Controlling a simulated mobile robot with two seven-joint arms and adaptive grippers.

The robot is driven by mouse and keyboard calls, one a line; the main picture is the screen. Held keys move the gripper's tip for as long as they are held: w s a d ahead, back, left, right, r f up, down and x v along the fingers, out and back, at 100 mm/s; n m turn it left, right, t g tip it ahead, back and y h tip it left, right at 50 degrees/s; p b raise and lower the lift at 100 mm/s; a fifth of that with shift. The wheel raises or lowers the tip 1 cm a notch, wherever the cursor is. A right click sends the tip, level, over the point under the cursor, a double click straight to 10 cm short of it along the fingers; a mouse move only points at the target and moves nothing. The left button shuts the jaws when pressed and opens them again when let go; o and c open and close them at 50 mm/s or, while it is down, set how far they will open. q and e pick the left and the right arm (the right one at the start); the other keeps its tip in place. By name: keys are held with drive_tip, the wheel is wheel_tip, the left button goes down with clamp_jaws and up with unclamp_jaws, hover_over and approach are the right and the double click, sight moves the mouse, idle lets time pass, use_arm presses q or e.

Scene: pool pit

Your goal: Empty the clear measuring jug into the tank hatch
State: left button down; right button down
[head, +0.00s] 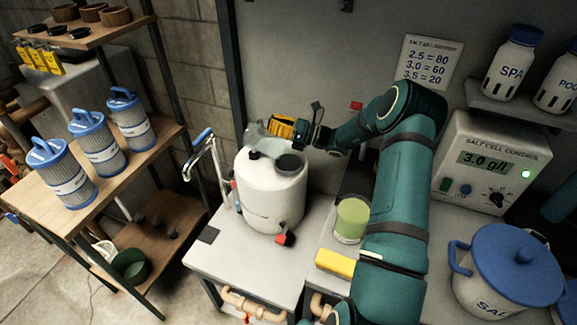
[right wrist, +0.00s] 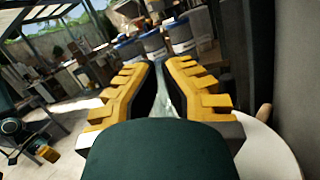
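The white tank (head: 268,200) stands on a grey bench, with a dark round fitting (head: 289,163) on its top; I cannot tell whether this is the open hatch or a lid. My right gripper (head: 283,128) is above the back of the tank top, with its yellow fingers against the clear measuring jug (head: 258,142). The jug is just over the tank's top left and looks tilted; its contents cannot be made out. In the right wrist view the fingers close on a thin clear part (right wrist: 170,97). A teal-and-yellow part (right wrist: 45,153), probably my left gripper, shows small there.
A green-filled tub (head: 351,219) and a yellow sponge (head: 335,262) lie right of the tank, near my right arm. A blue-lidded salt pot (head: 505,270) and the salt cell control box (head: 490,165) are further right. Shelves with blue-topped filters (head: 97,145) stand left.

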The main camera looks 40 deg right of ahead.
sight(261, 120)
drive_tip(key=w+a+r+g+h+p, duration=0.1)
drive_tip(key=p, duration=0.1)
drive_tip(key=w+a+r+g+h+p, duration=0.1)
drive_tip(key=w+r+p, duration=0.1)
drive_tip(key=shift+a+r+p, duration=0.25)
drive_tip(key=shift+a+p, duration=0.15)
drive_tip(key=shift+f+g, duration=0.3)
drive_tip(key=shift+f, duration=0.05)
drive_tip(key=shift+d, duration=0.1)
drive_tip(key=w+a+f+g+h+p, duration=0.1)
drive_tip(key=w+a+g+h+p, duration=0.5)
drive_tip(key=w+a+g+h, duration=0.3)
drive_tip(key=shift+w+n+g+h, duration=0.3)
drive_tip(key=shift+w+g+h, duration=0.65)
drive_tip(key=shift+g, duration=1.05)
drive_tip(key=shift+w, duration=0.15)
